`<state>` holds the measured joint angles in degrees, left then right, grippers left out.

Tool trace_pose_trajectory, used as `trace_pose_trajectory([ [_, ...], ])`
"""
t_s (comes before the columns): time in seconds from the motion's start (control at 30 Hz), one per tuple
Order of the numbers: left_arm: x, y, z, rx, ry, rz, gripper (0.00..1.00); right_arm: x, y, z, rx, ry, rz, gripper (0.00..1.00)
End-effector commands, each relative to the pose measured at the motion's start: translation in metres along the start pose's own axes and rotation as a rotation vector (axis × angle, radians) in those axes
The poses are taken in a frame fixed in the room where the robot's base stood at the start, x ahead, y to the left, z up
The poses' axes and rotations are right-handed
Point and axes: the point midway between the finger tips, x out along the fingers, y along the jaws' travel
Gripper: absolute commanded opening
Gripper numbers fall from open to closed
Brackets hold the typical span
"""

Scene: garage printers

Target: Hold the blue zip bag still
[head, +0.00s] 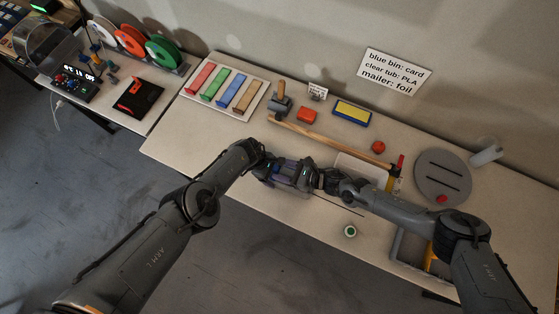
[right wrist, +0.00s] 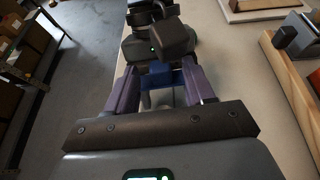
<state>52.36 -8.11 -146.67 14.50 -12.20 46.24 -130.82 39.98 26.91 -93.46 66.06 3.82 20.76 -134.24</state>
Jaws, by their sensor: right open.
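My right gripper (head: 286,174) reaches left over the middle of the table near its front edge. Its jaws are open, with a purplish finger on each side in the right wrist view (right wrist: 161,80). A small patch of blue (right wrist: 157,99), possibly the blue zip bag, shows between these fingers. I cannot tell whether they touch it. My left gripper (head: 262,165) meets the right one from the left, almost touching it. In the right wrist view its dark body (right wrist: 150,45) is just beyond the right fingertips. Its jaws are hidden. The rest of the bag is hidden by the grippers.
A long wooden strip (head: 330,138) lies behind the grippers. A white tray (head: 357,170) is partly behind my right arm. A green-topped round item (head: 350,231) lies in front. A grey disc (head: 443,176) and grey bin (head: 405,250) are at right. A tray of coloured bars (head: 224,88) is back left.

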Motion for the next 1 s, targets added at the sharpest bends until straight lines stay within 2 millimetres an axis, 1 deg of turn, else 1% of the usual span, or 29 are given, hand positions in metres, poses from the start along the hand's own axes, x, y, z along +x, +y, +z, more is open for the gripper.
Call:
trace_pose_trajectory([
  [0.03,0.000,0.000,0.000,-0.001,0.001,0.000,0.17,0.005,0.000,0.000,0.000,0.000,0.000,0.53],
  [0.2,0.000,0.000,-0.001,-0.001,0.001,0.000,0.17,0.014,0.000,0.000,0.001,0.001,0.000,0.53],
  [0.53,0.000,0.000,-0.001,-0.001,0.001,0.000,0.17,0.015,0.000,0.000,0.001,0.000,0.000,0.53],
  [0.87,0.000,0.000,0.000,-0.001,0.001,0.000,0.17,0.015,0.000,0.000,0.001,0.000,0.000,0.03],
  [0.9,0.000,0.000,0.000,-0.001,0.001,0.000,0.17,0.015,0.000,0.000,0.001,0.000,0.000,0.00],
  [1.0,0.000,0.000,0.000,-0.001,0.001,0.000,0.17,0.015,0.000,0.000,0.001,0.000,0.000,0.00],
])
